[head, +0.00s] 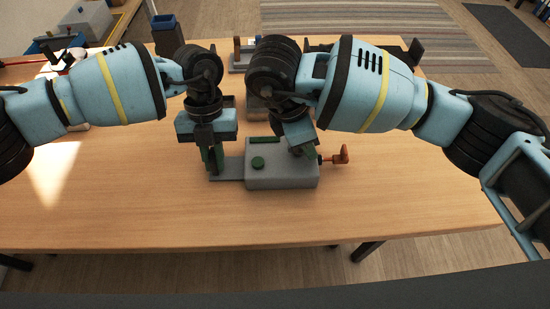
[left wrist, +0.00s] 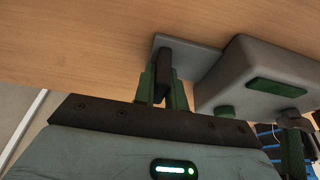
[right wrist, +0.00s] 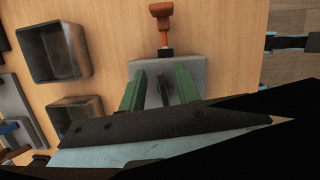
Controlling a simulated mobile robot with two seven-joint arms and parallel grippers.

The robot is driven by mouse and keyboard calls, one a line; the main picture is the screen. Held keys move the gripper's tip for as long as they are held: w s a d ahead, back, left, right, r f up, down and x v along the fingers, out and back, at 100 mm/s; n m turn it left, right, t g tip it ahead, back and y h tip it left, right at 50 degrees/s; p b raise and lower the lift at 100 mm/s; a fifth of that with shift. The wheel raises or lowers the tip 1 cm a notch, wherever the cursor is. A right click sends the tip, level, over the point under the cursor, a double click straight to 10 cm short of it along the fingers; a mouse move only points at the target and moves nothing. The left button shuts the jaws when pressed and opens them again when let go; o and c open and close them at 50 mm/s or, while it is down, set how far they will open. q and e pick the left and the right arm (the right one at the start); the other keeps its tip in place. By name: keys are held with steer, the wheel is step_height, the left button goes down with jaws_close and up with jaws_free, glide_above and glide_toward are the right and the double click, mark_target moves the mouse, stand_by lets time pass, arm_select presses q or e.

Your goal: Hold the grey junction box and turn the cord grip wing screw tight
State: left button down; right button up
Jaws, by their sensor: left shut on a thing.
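The grey junction box (head: 282,178) lies on the wooden table, with a round green button and a green bar on top. A flat plate (head: 226,172) extends from its left side. My left gripper (head: 215,160) is shut on a dark upright tab (left wrist: 164,66) standing on that plate. The right wrist view shows the wing screw (right wrist: 162,22) beyond the fingertips.
Dark square bins (right wrist: 60,53) show in the right wrist view. A blue bin (head: 165,34) and a grey box (head: 88,20) stand at the back left. The table's front and right parts are clear.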

arm_select(q)
steer(key=c, duration=1.4)
jaws_free()
arm_select(e)
steer(key=v, duration=1.2)
arm_select(q)
steer(key=shift+o, duration=0.2)
steer(key=v, duration=1.2)
arm_select(e)
steer(key=shift+f, duration=0.1)
